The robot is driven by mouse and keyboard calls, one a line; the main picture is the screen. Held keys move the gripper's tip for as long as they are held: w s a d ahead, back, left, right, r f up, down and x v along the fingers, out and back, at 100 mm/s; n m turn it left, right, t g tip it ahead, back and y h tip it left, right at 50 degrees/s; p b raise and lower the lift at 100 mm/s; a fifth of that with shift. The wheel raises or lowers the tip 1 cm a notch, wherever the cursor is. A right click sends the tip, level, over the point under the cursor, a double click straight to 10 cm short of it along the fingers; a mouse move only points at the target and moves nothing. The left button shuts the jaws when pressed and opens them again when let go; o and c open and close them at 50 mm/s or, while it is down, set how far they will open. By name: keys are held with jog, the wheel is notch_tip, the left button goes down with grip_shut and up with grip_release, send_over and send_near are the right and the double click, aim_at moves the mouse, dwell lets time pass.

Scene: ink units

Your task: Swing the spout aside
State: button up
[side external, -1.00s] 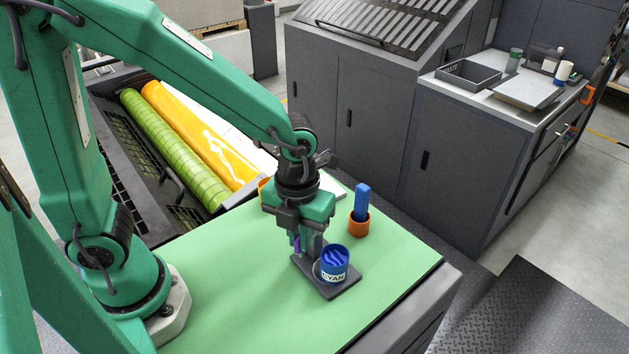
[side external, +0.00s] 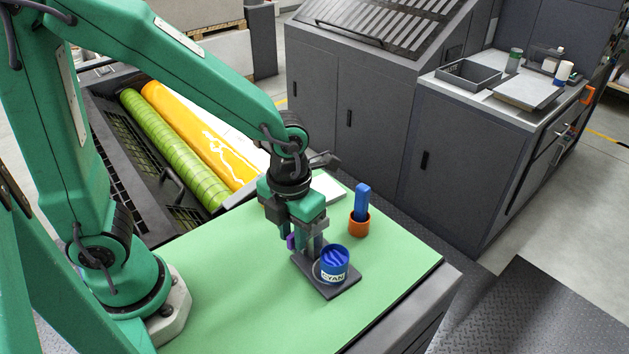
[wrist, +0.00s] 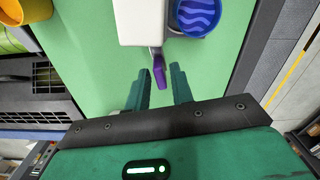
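The spout's purple end (wrist: 159,72) shows in the wrist view, joined by a short grey piece to a pale block (wrist: 145,22). In the side external view, a bit of purple (side external: 291,242) shows beside my gripper's fingers. My gripper (wrist: 161,69) is open. In the wrist view its two green fingers lie either side of the purple end, which is nearer the left finger; I cannot tell whether they touch. A blue pot labelled CYAN (side external: 333,265) stands on a dark base plate (side external: 342,290). My gripper hides much of the stand in the side external view.
An orange cup (side external: 358,224) holding a blue upright piece (side external: 362,200) stands behind the pot. A pale flat thing (side external: 328,187) lies behind my gripper. The green table (side external: 230,300) is clear at the front. Rollers (side external: 195,140) lie beyond its left edge.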

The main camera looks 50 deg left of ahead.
aim_at(292, 233)
jog(key=shift+o, duration=0.5)
jog(key=shift+r, duration=0.1)
jog(key=shift+r, duration=3.8)
jog(key=s+a+r+n+t, duration=0.2)
jog(key=a+n, duration=0.3)
jog(key=n, duration=1.2)
jog(key=s+a+r+n+t, duration=0.2)
jog(key=a+n, duration=0.4)
jog(key=n, duration=1)
notch_tip(292, 233, up, 2)
jog(key=shift+s+a+r+n+t, duration=0.15)
jog(key=shift+s+a+n+t, duration=0.2)
jog(key=shift+t, duration=0.45)
